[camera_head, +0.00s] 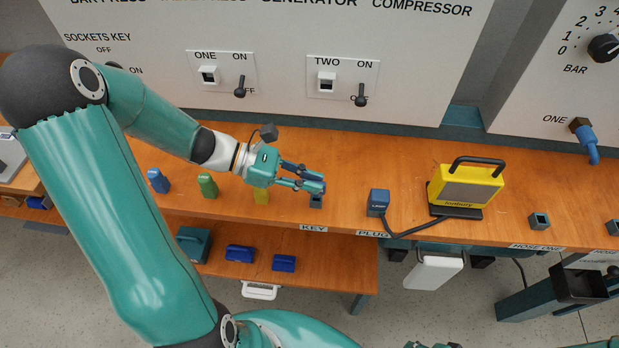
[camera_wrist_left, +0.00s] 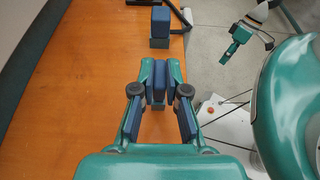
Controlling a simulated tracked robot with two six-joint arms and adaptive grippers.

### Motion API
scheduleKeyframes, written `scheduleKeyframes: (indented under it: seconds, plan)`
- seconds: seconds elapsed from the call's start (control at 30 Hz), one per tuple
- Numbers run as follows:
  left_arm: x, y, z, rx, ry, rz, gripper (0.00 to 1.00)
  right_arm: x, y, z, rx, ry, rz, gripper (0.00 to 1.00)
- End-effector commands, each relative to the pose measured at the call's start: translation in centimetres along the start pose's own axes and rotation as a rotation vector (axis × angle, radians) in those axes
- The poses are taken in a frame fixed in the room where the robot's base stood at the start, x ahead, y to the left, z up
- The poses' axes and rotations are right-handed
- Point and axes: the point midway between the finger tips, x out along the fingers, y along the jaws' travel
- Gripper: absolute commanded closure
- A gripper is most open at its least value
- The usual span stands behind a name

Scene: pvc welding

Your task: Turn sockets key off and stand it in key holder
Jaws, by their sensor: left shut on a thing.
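My left gripper (camera_head: 314,187) is shut on the small dark-blue key (camera_wrist_left: 159,82), which is mostly hidden between the finger pads. The gripper also shows in the left wrist view (camera_wrist_left: 160,88). In the head view the fingers are right above the small dark key holder (camera_head: 316,202) behind the KEY label. I cannot tell whether the key is seated in it. The sockets key switch is at the upper left, largely hidden by my left arm; its setting cannot be read. My right gripper (camera_wrist_left: 238,40) shows small in the left wrist view, its jaws unclear.
The blue plug (camera_head: 378,202) stands right of the key holder, with a black cable to the yellow lamp (camera_head: 466,186). Blue, green and yellow pieces stand left on the wooden bench (camera_head: 400,160). A lower shelf holds blue boxes (camera_head: 240,253). The bench front edge is close to the holder.

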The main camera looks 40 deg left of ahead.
Motion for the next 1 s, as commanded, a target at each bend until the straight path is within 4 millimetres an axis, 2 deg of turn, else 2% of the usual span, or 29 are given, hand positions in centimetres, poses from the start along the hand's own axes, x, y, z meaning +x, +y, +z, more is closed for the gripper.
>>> scheduleKeyframes:
  seconds: [0.67,1.0]
  plan:
    - [0.00,0.00,-0.04,0.000,0.000,0.000,1.00,-0.09,-0.03,0.00,0.000,0.000,0.000,0.60]
    - [0.26,0.00,-0.71,0.000,0.000,0.000,1.00,0.46,0.17,0.00,0.000,0.000,0.000,0.60]
